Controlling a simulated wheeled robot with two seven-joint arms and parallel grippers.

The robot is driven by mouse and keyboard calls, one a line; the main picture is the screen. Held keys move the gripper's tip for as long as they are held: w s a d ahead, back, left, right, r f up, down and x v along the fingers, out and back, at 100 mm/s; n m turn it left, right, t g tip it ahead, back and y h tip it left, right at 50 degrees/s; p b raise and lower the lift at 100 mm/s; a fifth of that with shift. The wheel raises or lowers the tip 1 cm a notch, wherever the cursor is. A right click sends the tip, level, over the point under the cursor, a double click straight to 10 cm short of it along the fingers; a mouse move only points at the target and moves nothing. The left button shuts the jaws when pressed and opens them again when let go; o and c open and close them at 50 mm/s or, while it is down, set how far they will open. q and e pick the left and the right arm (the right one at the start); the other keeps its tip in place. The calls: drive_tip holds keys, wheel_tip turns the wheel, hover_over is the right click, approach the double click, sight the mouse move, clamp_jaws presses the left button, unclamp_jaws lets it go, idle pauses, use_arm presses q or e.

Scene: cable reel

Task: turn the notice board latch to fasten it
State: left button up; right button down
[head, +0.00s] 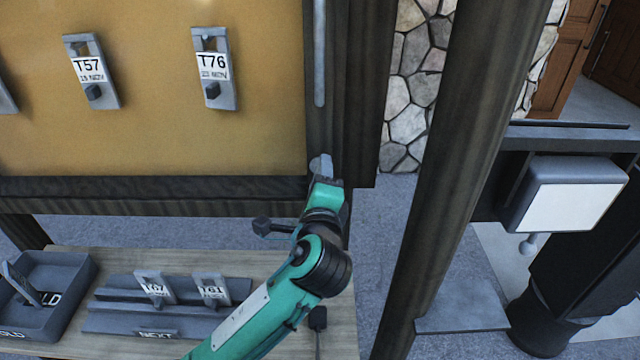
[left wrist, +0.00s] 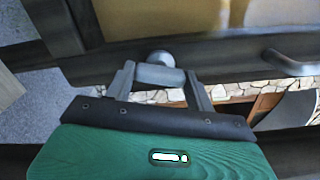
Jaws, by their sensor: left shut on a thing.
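The notice board (head: 150,140) fills the upper left of the head view, with a tan panel inside a dark wooden frame. Its grey latch (head: 321,165) sits at the lower right corner of the frame. In the left wrist view the latch (left wrist: 160,74) shows as a rounded knob with a bar between my fingers. My left gripper (head: 328,180) reaches up to the latch and is shut on it, one finger at each end of the bar. The gripper also shows in the left wrist view (left wrist: 158,88). My right gripper is not in view.
Tags T57 (head: 92,72) and T76 (head: 214,70) hang on the panel. A grey handle (head: 319,50) runs down the right frame. Below, a table (head: 235,335) carries a tray (head: 60,310) and a rack (head: 120,318) with two tags. A dark post (head: 450,150) stands right.

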use_arm(q)
drive_tip(key=shift+n+b, duration=0.4)
drive_tip(key=shift+n, duration=1.2)
drive_tip(key=o, duration=1)
drive_tip(key=s+b, duration=0.4)
drive_tip(key=s, duration=1)
